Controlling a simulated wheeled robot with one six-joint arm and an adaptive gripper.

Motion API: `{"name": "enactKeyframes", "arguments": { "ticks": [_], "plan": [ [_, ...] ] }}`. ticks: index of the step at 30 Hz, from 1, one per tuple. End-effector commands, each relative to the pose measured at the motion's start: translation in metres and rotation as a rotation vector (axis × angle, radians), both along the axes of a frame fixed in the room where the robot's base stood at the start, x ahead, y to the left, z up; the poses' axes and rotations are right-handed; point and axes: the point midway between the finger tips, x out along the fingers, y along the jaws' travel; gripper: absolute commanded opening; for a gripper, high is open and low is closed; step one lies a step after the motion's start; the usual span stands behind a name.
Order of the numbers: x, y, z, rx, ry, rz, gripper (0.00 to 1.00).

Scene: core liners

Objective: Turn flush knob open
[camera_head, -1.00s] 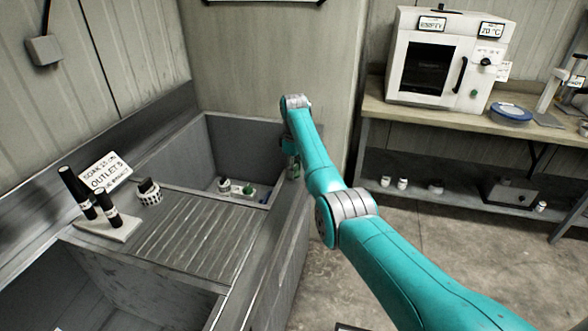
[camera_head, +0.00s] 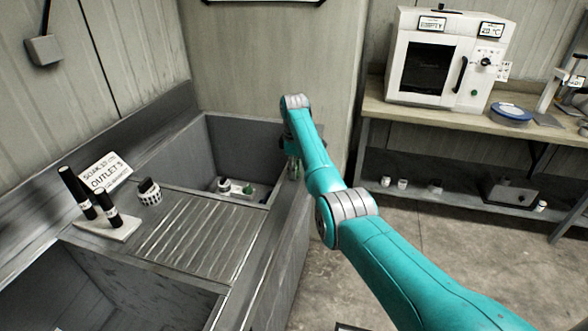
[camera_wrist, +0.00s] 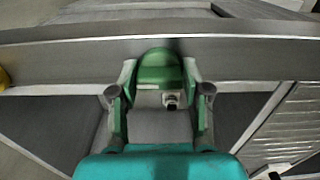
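My gripper (camera_wrist: 160,84) points at the right rim of the far sink basin. In the wrist view its two fingers stand apart, one on each side of a rounded green piece (camera_wrist: 158,68), which looks like the flush knob. The fingers look very close to its sides; I cannot tell whether they touch it. In the head view my gripper (camera_head: 292,168) hangs by the basin's right edge, mostly hidden behind my arm, and the knob cannot be made out there.
A ribbed drainboard (camera_head: 200,240), a labelled sign (camera_head: 105,172) and black cylinders (camera_head: 78,192) are at left. A bench (camera_head: 430,115) with a white oven (camera_head: 480,75) stands at right.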

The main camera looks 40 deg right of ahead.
Motion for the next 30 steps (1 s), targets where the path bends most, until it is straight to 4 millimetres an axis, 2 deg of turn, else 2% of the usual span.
{"name": "enactKeyframes", "arguments": {
  "ticks": [1,2,14,17,30],
  "plan": [
    [0.0,0.0,-0.001,0.0,0.001,0.0,0.63],
    [0.0,0.0,-0.001,0.0,0.001,0.0,0.71],
    [0.0,0.0,0.004,0.0,-0.001,-0.001,0.71],
    [0.001,0.0,0.015,-0.001,-0.002,-0.001,0.71],
    [0.001,0.0,0.097,-0.001,-0.002,-0.001,0.71]
  ]
}}
